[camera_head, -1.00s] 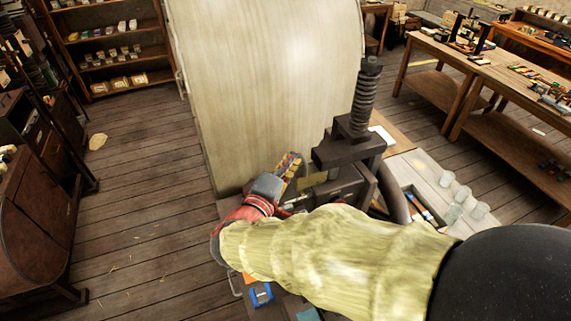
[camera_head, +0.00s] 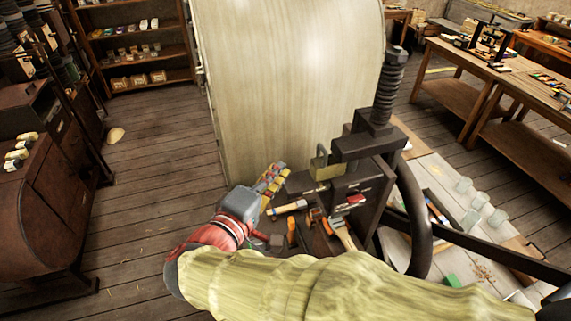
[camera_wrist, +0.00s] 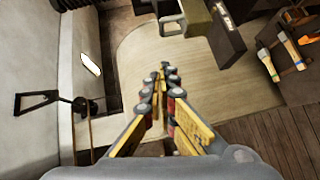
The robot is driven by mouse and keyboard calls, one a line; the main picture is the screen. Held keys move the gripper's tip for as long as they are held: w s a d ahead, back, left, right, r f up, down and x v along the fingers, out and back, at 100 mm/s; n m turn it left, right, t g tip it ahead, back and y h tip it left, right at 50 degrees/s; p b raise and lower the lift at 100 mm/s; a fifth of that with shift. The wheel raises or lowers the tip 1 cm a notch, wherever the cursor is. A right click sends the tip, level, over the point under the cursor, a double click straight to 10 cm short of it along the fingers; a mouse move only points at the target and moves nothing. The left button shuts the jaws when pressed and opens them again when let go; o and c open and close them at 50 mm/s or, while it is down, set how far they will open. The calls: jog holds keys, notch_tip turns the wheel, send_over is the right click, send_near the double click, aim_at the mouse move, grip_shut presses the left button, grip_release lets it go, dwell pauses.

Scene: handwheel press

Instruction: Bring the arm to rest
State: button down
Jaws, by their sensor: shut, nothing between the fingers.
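My gripper (camera_head: 272,180) is in the middle of the head view, at the end of my sleeved arm. It points up and to the right, toward the pale curved panel behind it. Its fingers are shut with nothing between them. The fingers also fill the middle of the wrist view (camera_wrist: 161,75), with their tips together. The gripper is just left of the dark press (camera_head: 345,190) and appears apart from it. My sleeve hides part of the bench below the press.
A large pale curved panel (camera_head: 290,80) stands behind the gripper. The press has a screw (camera_head: 388,90) and a dark handwheel (camera_head: 418,215). Tools, including a hammer (camera_head: 290,207), lie beside it. Several glass jars (camera_head: 470,220) stand right. Plank floor (camera_head: 160,190) is open at left.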

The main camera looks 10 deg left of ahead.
jog(key=shift+s, duration=0.2)
jog(key=shift+s, duration=0.1)
jog(key=shift+a, duration=0.1)
dwell(0.3)
